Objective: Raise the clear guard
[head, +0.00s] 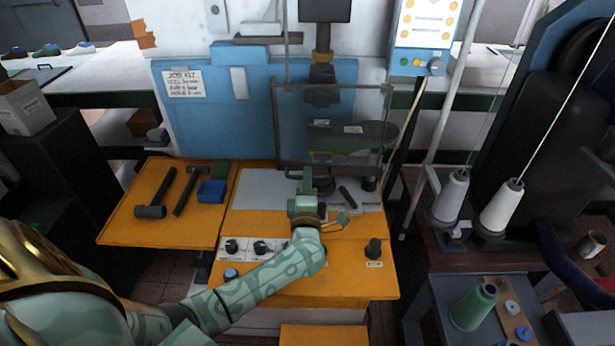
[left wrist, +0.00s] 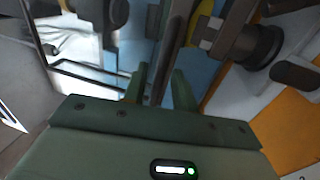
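The clear guard (head: 345,112) is a see-through panel with a thin dark frame. In the head view it hangs upright in front of the blue machine, its lower edge low over the grey plate. My left gripper (head: 306,180) points away from me at the guard's lower edge, left of its middle. In the left wrist view the two green fingers of my left gripper (left wrist: 158,88) stand apart. A narrow dark bar shows between or just beyond them; I cannot tell whether they touch it. My right gripper is in neither view.
The blue machine (head: 198,115) stands behind the guard. An orange side shelf (head: 125,223) at left carries two hammers and a blue block (head: 211,191). Knobs (head: 261,248) line the orange front panel. A white pole and thread cones (head: 502,207) stand at right.

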